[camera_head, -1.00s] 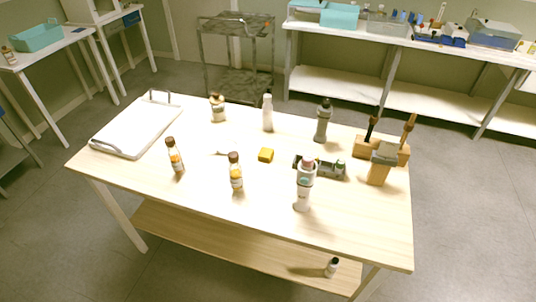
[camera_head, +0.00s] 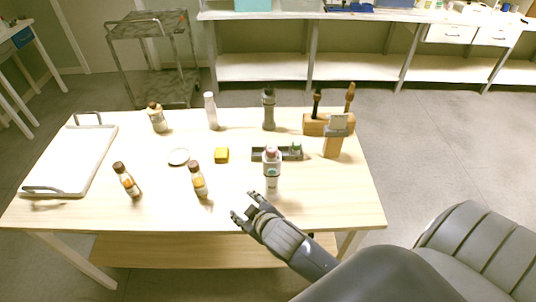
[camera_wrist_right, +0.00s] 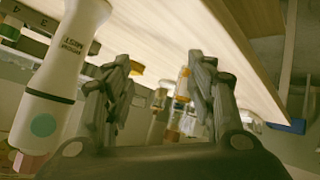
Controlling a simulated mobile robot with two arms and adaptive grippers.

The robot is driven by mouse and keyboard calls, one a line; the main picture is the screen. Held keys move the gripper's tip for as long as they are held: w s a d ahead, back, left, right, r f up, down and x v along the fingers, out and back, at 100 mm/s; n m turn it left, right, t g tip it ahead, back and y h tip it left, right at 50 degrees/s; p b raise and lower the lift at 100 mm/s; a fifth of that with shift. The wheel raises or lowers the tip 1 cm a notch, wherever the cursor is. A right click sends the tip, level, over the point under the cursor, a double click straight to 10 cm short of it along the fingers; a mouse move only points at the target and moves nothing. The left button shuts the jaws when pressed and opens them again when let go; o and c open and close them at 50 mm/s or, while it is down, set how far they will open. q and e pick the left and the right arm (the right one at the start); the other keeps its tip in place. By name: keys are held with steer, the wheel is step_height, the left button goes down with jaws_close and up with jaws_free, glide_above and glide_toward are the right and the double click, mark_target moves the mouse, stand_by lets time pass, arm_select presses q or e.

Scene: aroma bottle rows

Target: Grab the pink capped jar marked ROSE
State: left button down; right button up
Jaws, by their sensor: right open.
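A small pinkish cap (camera_head: 271,149) shows at the rack, just behind the top of a white mist bottle (camera_head: 272,184). The bottle hides most of what is under the cap, and no ROSE lettering can be read. The dark rack (camera_head: 258,154) also holds a green-topped jar (camera_head: 296,147). My right gripper (camera_head: 245,206) is open and empty at the table's front edge, in front and left of the mist bottle. In the right wrist view its fingers (camera_wrist_right: 159,62) are spread, with the mist bottle (camera_wrist_right: 50,95) beside them at left. My left gripper is out of view.
Amber bottles (camera_head: 198,182) (camera_head: 128,181) stand left of the gripper. A white tray (camera_head: 75,155) lies at left. The right front of the table (camera_head: 335,200) is clear.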

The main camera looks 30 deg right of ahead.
steer(key=w+a+r+n+t+y, duration=0.35)
steer(key=w+r, duration=0.25)
steer(key=r, duration=0.5)
steer(key=w+a+r+n+t+y, duration=0.35)
steer(key=w+r+n, duration=0.2)
steer(key=r, duration=0.45)
steer(key=s+a+r+n+g+y, duration=0.4)
steer(key=a+r+n+g+y, duration=0.5)
steer(key=a+n+y, duration=0.6)
steer(key=n+g+h, duration=0.8)
steer(key=n+h, duration=0.2)
steer(key=h, duration=1.1)
glide_above(272, 148)
step_height(272, 148, down, 6)
step_height(272, 148, down, 5)
steer(key=shift+w+d+f+p, duration=0.1)
steer(key=shift+f+p, duration=0.1)
steer(key=shift+p, duration=1)
steer(key=shift+f, duration=0.25)
step_height(272, 148, down, 4)
steer(key=p, duration=0.3)
steer(key=shift+f, duration=0.4)
steer(key=c, duration=1)
